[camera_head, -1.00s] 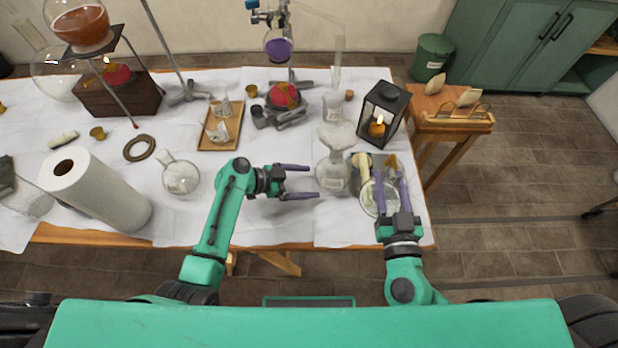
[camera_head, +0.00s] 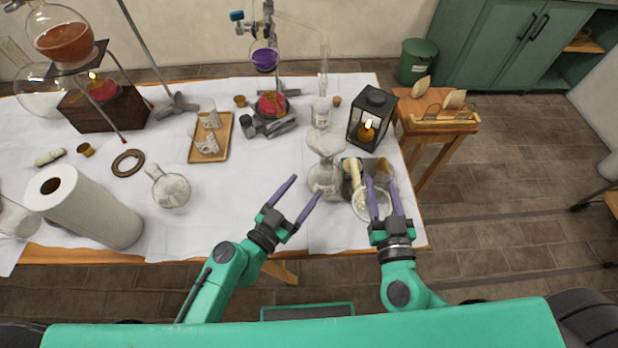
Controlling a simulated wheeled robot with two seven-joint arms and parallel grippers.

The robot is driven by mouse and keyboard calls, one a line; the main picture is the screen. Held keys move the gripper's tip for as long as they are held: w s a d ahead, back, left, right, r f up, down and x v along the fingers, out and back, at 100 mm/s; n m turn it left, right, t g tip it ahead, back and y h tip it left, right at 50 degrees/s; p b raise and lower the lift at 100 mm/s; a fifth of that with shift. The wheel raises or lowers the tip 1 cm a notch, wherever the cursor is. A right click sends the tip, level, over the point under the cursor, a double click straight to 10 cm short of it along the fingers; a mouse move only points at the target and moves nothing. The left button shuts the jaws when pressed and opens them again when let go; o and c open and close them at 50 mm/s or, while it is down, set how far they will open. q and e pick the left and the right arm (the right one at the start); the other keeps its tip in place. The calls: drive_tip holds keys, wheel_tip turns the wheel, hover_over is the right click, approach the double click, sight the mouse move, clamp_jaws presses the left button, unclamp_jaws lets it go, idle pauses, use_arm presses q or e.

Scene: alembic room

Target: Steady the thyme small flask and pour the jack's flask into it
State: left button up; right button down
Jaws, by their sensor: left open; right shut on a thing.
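A clear round flask with a pale label (camera_head: 325,179) stands near the right end of the table. The label is unreadable, so I cannot confirm it is the thyme small flask. My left gripper (camera_head: 307,186) is open and empty, pointing up and to the right, left of this flask and apart from it. My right gripper (camera_head: 383,180) is shut on what seems to be the jack's flask, a round glass vessel (camera_head: 359,207) beside a dark plate. The fingers partly hide it, and the exact grip is unclear.
A black lantern with a lit candle (camera_head: 371,117) stands behind my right gripper. Other clear glassware (camera_head: 322,112) stands behind the labelled flask. A round flask (camera_head: 171,190) and paper roll (camera_head: 87,208) stand left. The white cloth (camera_head: 240,185) is clear at centre.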

sight(323, 164)
use_arm(q)
drive_tip(key=x, duration=1.1)
drive_tip(key=shift+w+d, duration=0.15)
clamp_jaws()
